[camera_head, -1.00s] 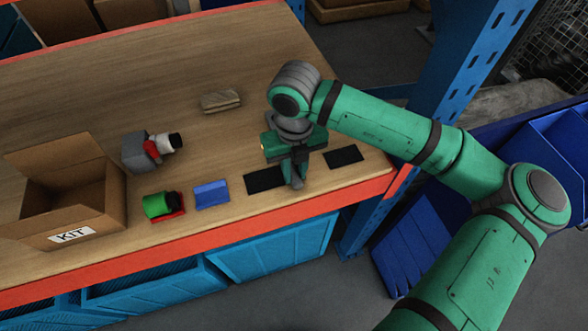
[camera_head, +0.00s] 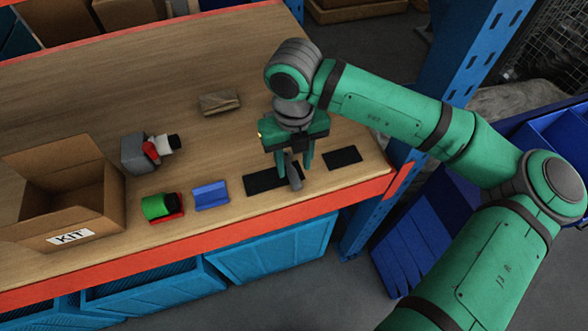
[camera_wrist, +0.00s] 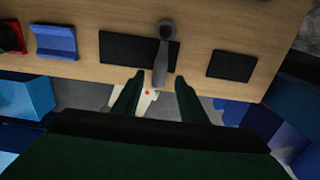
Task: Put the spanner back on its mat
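The grey spanner (camera_wrist: 161,62) lies across the right part of a wide black mat (camera_wrist: 125,48). Its ring end reaches past the mat's far edge and its other end past the near edge, in the wrist view. In the head view the spanner (camera_head: 294,172) is partly hidden by my gripper (camera_head: 294,167). My gripper (camera_wrist: 157,74) is open, with a finger on each side of the spanner's near end and a gap to both. I cannot tell whether the spanner rests flat. A smaller black mat (camera_head: 343,157) lies empty to the right.
A blue holder (camera_head: 210,194) and a green piece (camera_head: 157,206) on a red mat stand to the left. An open KIT box (camera_head: 75,238), a grey-red tool (camera_head: 146,152) and a wooden block (camera_head: 220,102) are farther off. The table's orange front edge (camera_head: 240,227) is close.

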